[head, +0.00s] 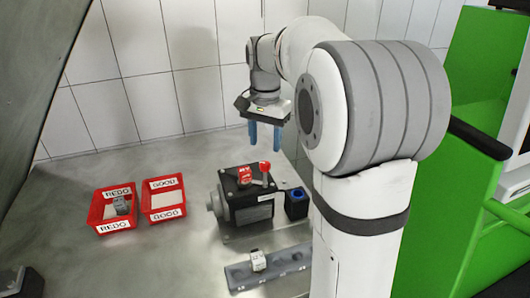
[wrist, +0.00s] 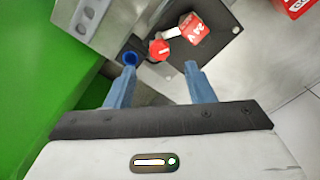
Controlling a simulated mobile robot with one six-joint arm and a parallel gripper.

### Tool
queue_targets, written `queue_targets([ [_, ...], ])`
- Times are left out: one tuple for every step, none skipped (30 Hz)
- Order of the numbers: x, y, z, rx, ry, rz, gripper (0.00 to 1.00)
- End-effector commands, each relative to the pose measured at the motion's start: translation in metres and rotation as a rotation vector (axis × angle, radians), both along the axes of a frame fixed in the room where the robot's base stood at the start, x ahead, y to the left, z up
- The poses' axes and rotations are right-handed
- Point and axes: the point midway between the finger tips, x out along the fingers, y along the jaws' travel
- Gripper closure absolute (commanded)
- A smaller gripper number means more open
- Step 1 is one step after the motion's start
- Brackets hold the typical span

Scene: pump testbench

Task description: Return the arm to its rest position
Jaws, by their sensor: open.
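My gripper (head: 266,135) hangs from my arm above the far side of the bench, pointing down. Its two blue fingers are apart and nothing is between them. In the wrist view my gripper (wrist: 155,75) also shows open and empty. The black pump testbench (head: 247,205) stands below and in front of it, apart from the fingers. It carries a red block marked 24 V (wrist: 193,28) and a red-knobbed lever (wrist: 160,48).
A red REDO bin (head: 113,222) holds a grey part (head: 121,205). The red GOOD bin (head: 164,205) beside it looks empty. A blue-topped dark block (head: 297,204) stands right of the pump. A grey rail (head: 268,274) in front holds a light part (head: 258,260). A tiled wall (head: 115,65) rises behind.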

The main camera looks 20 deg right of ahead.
Motion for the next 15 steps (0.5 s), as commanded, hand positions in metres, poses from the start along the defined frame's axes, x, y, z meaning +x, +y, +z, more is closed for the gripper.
queue_targets([
  [0.0001,0.0000,0.0047,0.000,-0.001,0.000,0.51],
  [0.0000,0.0000,0.0066,0.000,-0.001,0.000,0.51],
  [-0.0001,0.0001,0.0084,0.000,0.000,0.000,0.51],
  [-0.0002,0.0000,0.0093,0.000,0.000,0.000,0.51],
  [-0.0002,0.0001,0.0099,0.000,0.000,0.000,0.51],
  [-0.0002,0.0001,0.0103,0.000,0.000,0.000,0.51],
  [-0.0002,0.0001,0.0104,0.000,0.000,0.000,0.51],
  [-0.0003,0.0000,0.0104,0.000,0.000,0.000,0.51],
  [-0.0003,0.0000,0.0103,0.000,0.000,0.000,0.51],
  [-0.0003,0.0000,0.0102,0.000,0.000,0.000,0.51],
  [-0.0003,0.0000,0.0102,0.000,0.000,0.000,0.51],
  [-0.0003,0.0000,0.0101,0.001,0.001,0.000,0.51],
  [-0.0002,0.0001,0.0101,0.000,0.000,0.000,0.51],
  [-0.0002,0.0001,0.0101,0.001,0.001,0.000,0.51],
  [-0.0002,0.0001,0.0100,0.001,0.001,0.000,0.51],
])
